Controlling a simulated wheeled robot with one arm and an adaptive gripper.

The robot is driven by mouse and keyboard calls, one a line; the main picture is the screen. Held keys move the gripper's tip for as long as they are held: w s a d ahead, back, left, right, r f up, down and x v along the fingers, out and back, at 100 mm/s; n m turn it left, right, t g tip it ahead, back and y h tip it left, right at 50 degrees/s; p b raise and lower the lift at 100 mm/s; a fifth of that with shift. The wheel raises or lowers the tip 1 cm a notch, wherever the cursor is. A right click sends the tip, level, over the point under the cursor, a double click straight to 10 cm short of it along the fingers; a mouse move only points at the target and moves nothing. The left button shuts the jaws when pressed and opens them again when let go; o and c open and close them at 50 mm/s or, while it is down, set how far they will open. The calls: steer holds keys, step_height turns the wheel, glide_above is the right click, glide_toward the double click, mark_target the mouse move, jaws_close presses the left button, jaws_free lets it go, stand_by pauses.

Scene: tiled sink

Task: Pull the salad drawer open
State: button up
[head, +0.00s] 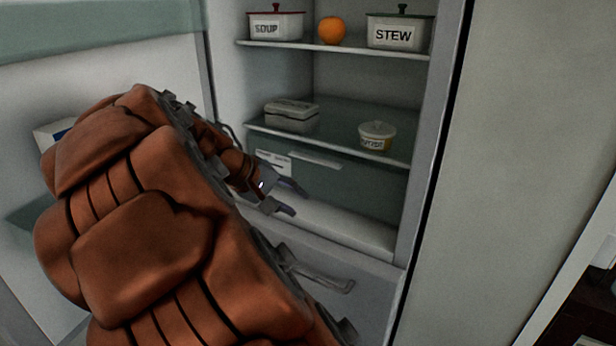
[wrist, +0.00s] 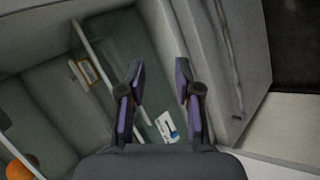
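The salad drawer (head: 345,187) is the dark, see-through front low in the open fridge, under the lower glass shelf. It looks shut. A pale handle strip (head: 316,158) runs near its top edge, and a white label (head: 273,162) is on its left part. My gripper (head: 291,199) is in front of the drawer's lower left part, with its fingers apart and nothing between them. In the wrist view my gripper (wrist: 160,66) is open, with the drawer front (wrist: 120,40) behind it and the label (wrist: 167,127) between the fingers. My forearm hides the drawer's left end.
The lower shelf (head: 335,143) holds a grey box (head: 292,115) and a white tub (head: 377,136). The upper shelf holds a soup pot (head: 275,24), an orange (head: 332,30) and a stew pot (head: 397,33). A lower panel with a bar handle (head: 318,276) is below.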

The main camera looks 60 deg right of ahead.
steer(key=w+d+f+g+h+b, duration=0.1)
steer(key=w+d+f+h+b, duration=0.25)
steer(key=w+d, duration=0.3)
steer(key=w+d+f+n+h+b, duration=0.1)
steer(key=w+d+f+h+b, duration=0.1)
steer(key=w+d+b, duration=0.45)
steer(key=w+d+f+g+h+b, duration=0.1)
steer(key=w+d+f+h+b, duration=0.2)
steer(key=d, duration=0.5)
steer(key=x, duration=0.7)
steer(key=shift+w+d+r+b, duration=0.3)
steer(key=shift+r, duration=0.2)
jaws_close()
